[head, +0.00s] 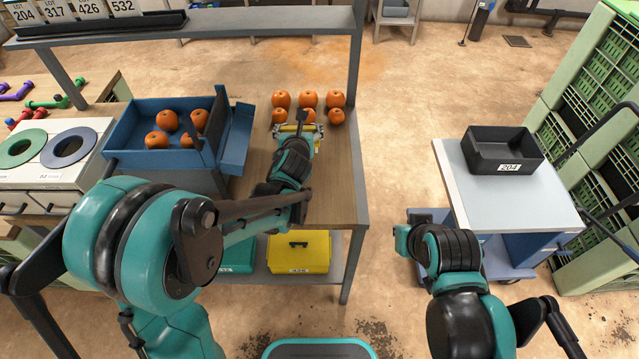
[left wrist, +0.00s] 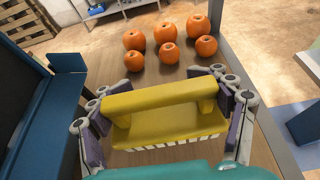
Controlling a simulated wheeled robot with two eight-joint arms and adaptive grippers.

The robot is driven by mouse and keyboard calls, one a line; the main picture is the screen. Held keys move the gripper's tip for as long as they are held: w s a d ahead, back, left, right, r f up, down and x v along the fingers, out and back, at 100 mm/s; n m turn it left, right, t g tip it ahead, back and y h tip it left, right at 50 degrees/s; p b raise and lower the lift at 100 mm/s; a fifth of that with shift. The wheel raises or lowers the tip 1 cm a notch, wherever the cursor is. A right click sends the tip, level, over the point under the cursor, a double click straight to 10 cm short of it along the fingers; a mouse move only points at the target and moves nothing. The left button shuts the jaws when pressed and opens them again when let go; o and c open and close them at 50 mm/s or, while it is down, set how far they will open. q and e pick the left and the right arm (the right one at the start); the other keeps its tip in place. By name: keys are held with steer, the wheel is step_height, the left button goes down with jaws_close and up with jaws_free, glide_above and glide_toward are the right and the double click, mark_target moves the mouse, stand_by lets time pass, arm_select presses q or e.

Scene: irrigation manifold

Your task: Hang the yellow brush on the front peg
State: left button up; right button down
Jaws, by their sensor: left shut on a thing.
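The yellow brush (left wrist: 160,100) has a bar handle and pale bristles along its lower edge. In the left wrist view it lies crosswise between the fingers of my left gripper (left wrist: 163,118), which is shut on it. In the head view my left gripper (head: 298,130) is over the wooden bench, just in front of the oranges, and covers most of the brush. I cannot tell whether the bristles touch the bench. I cannot make out a front peg in either view. My right arm is at the lower right in the head view; its gripper does not show.
Several oranges (head: 308,98) sit on the wooden bench (head: 338,175) beyond the brush. A blue tray (head: 125,140) with oranges stands left of it. A shelf (head: 200,25) on posts spans the back. A black bin (head: 500,150) stands on a cart at right.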

arm_select(q)
steer(key=s+d+f+b, duration=0.1)
steer(key=s+d+f, duration=0.1)
steer(key=s, duration=0.1)
steer(key=s+d+f+b, duration=0.1)
steer(key=s+d+f, duration=0.1)
steer(key=s, duration=0.1)
steer(key=s+d+f+b, duration=0.2)
steer(key=s, duration=0.2)
steer(key=shift+f, duration=0.4)
steer(key=shift+f+b, duration=1.2)
steer(key=shift+f, duration=0.75)
steer(key=shift+a, duration=0.1)
steer(key=shift+f, duration=0.15)
steer(key=o, duration=1.3)
steer(key=shift+o, duration=0.2)
